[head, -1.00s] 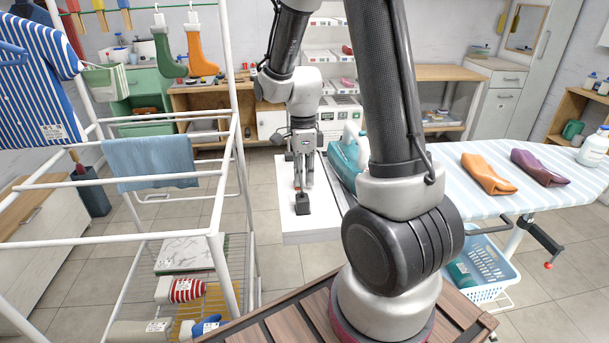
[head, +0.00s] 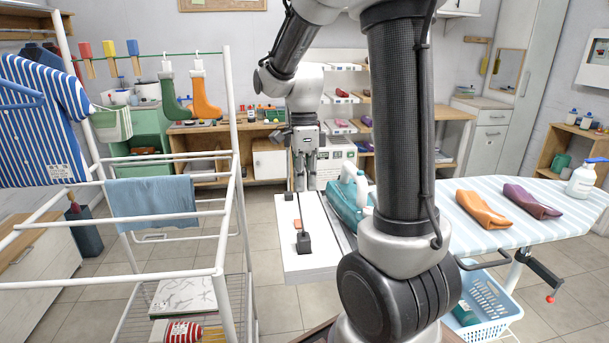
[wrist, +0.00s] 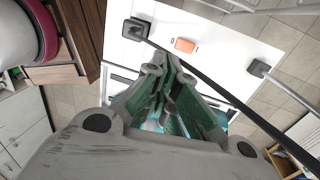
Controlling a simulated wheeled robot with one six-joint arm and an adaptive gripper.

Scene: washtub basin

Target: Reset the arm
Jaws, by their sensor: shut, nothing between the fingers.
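My gripper (head: 305,188) hangs pointing down over the far end of a white tabletop (head: 322,262). It is shut and empty. In the wrist view my gripper (wrist: 172,75) shows its green-padded fingers together above the white top. A thin dark rod crosses the top, with a black block (head: 304,243) at its near end in the head view. A small orange piece (head: 297,223) lies beside the rod, and it also shows in the wrist view (wrist: 185,45). My fingers appear clear of both.
A teal iron-like appliance (head: 347,200) stands right of the white top. A white drying rack (head: 232,190) stands close on the left. The striped ironing board (head: 500,225) with folded cloths is at right, a blue basket (head: 487,305) below it.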

